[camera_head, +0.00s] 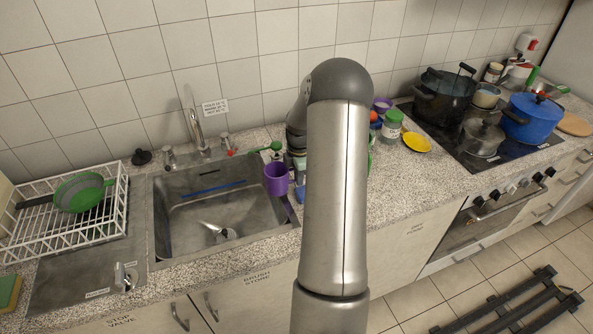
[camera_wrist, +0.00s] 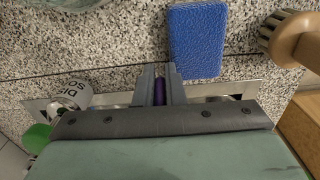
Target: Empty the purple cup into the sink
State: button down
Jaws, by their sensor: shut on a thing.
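The purple cup (camera_head: 277,179) is upright in the head view, over the right side of the metal sink (camera_head: 175,230). My gripper is mostly hidden behind my arm in the head view. In the wrist view my gripper (camera_wrist: 160,92) is shut on a thin purple part (camera_wrist: 160,88) between its fingers, which fits the cup's wall or handle. The rest of the cup is not visible there. The cup's contents cannot be seen.
A faucet (camera_head: 194,128) stands behind the sink. A white dish rack (camera_head: 108,228) with a green pan (camera_head: 78,193) is at left. A blue sponge (camera_wrist: 196,40) and a wooden-handled brush (camera_wrist: 288,38) show in the wrist view. Pots (camera_head: 440,100) stand on the stove at right.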

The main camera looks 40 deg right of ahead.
jog(key=shift+a+r, duration=0.1)
jog(key=shift+a, duration=0.05)
jog(key=shift+s+d+r, duration=0.35)
jog(key=shift+d+r, duration=0.3)
jog(key=shift+d, duration=0.3)
jog(key=shift+s+d+r, duration=0.4)
jog(key=shift+d+r, duration=0.25)
jog(key=shift+d, duration=0.25)
jog(key=shift+s+d+r, duration=0.35)
jog(key=shift+d+r, duration=0.3)
jog(key=shift+d, duration=0.3)
